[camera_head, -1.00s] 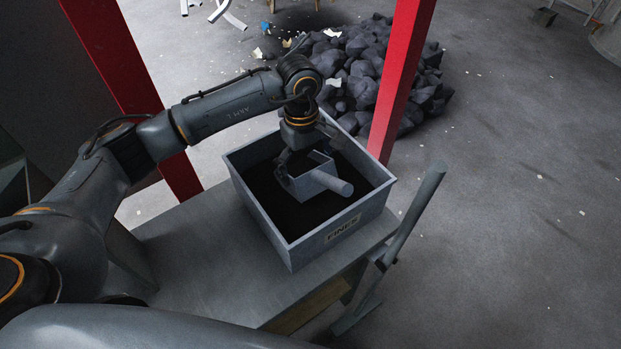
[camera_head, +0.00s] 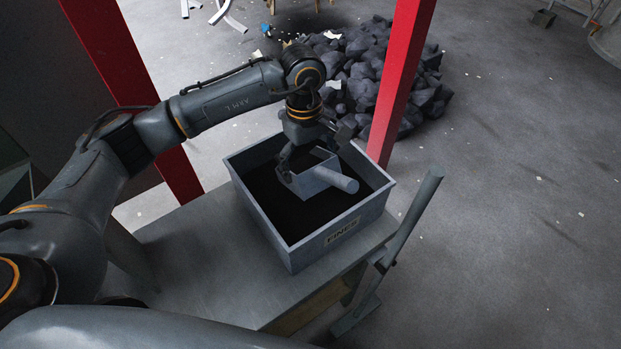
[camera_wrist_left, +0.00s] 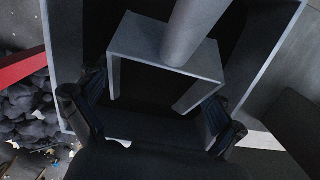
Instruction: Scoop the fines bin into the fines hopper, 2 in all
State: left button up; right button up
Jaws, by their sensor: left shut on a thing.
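The fines bin (camera_head: 258,218) is a grey open box labelled FINES, with dark fines (camera_head: 268,188) inside. It stands on a grey bench. A grey box-shaped scoop (camera_head: 312,179) with a round handle is over the bin's inside, its handle pointing to the lower right. My left gripper (camera_head: 304,168) is shut on the scoop. In the left wrist view the fingers (camera_wrist_left: 153,117) sit on either side of the scoop (camera_wrist_left: 135,38). I cannot tell whether the scoop touches the fines or holds any. My right gripper and the fines hopper are not identifiable in view.
The bench (camera_head: 200,262) has bare surface left of the bin. A red post (camera_head: 401,75) stands just behind the bin's right corner, with a heap of dark rocks (camera_head: 365,65) beyond. A grey tool-like bar (camera_head: 412,215) leans at the bench's right edge. Open floor lies right.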

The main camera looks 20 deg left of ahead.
pick_arm(q)
notch_tip(320, 180, up, 10)
jog(key=p, duration=0.3)
dwell(0.4)
dwell(1.2)
